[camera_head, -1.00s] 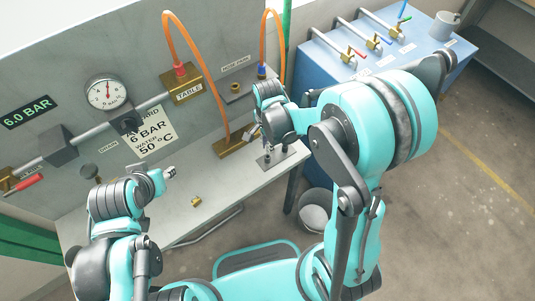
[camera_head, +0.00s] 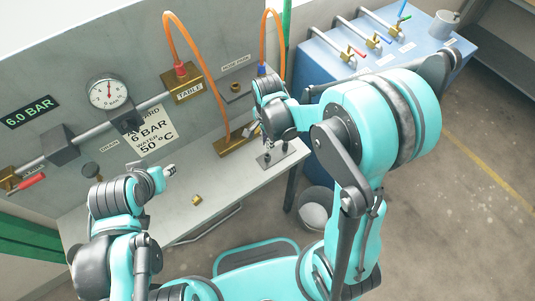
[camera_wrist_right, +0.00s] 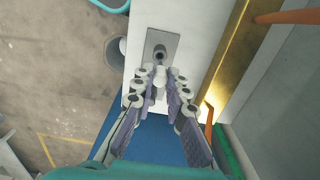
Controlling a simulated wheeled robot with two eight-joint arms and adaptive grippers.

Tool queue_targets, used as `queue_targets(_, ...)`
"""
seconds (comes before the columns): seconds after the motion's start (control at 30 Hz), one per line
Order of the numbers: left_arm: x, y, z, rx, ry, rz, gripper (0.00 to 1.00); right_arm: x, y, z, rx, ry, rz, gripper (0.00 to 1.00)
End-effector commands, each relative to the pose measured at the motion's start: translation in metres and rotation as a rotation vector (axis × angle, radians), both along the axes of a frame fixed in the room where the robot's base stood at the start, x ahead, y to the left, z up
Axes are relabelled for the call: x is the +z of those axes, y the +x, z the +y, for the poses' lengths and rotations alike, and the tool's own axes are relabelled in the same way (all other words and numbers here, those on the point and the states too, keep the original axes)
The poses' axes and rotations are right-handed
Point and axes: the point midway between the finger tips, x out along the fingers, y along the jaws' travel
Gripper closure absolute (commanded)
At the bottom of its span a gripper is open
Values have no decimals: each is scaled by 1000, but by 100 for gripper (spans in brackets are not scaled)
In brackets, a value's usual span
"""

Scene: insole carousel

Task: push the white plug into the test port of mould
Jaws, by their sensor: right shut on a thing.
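My right gripper (camera_wrist_right: 160,80) is shut on a small white plug (camera_wrist_right: 160,74), seen between its fingertips in the right wrist view. A grey metal plate (camera_wrist_right: 171,44) with a dark round hole lies just beyond the fingertips. In the head view my right gripper (camera_head: 257,130) is partly hidden by its wrist, close to the brass block (camera_head: 232,148) and the grey plate (camera_head: 280,157) with small upright dark pegs. I cannot tell which opening is the test port. My left gripper (camera_head: 168,172) is over the bench's left part; its jaws are too small to read.
A small brass piece (camera_head: 197,200) lies on the bench (camera_head: 215,187). A blue cabinet (camera_head: 325,80) with valves stands at the right, and a bin (camera_head: 317,207) is on the floor. The bench's middle is mostly clear.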

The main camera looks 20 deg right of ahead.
Motion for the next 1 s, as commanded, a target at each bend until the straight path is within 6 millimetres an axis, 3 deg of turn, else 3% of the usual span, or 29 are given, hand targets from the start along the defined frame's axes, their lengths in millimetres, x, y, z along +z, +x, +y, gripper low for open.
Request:
queue_targets(0.8, 49, 0, 0, 0, 0, 0, 60, 66, 0, 0, 0, 0, 0, 100)
queue_targets(1.0, 52, 0, 0, 0, 0, 0, 60, 70, 0, 0, 0, 0, 0, 100)
